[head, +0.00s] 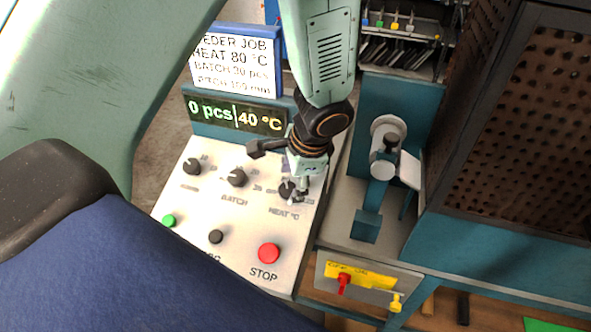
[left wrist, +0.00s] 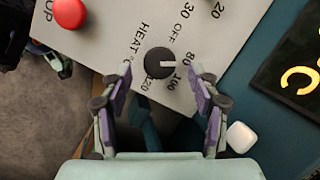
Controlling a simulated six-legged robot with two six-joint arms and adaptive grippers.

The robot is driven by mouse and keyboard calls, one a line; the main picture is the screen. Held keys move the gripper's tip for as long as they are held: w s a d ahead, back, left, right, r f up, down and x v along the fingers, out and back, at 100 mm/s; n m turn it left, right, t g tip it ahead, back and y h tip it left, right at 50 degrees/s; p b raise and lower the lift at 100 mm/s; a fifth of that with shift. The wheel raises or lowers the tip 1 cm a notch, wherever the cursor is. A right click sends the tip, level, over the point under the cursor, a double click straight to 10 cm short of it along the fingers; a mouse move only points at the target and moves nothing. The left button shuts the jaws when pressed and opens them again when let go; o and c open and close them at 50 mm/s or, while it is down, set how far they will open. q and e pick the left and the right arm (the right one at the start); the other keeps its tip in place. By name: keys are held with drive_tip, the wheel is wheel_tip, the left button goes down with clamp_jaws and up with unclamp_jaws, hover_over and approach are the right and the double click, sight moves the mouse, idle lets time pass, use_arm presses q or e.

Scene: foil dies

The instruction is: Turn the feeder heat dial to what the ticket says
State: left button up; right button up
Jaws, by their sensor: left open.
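The ticket (head: 236,62) reads "HEAT 80 °C", "BATCH 30 pcs" and a pitch line. The feeder panel's display (head: 236,115) reads "0 pcs" and "40 °C". The heat dial (head: 287,190) is the rightmost of three black knobs, partly covered by my left gripper (head: 298,186) in the head view. My right gripper is not in view.
The batch dial (head: 236,178) and another knob (head: 192,166) sit left of the heat dial. A red switch (head: 343,284) on a yellow plate is at lower right.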

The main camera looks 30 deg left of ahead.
use_arm(q)
drive_tip(key=shift+v, duration=2.25)
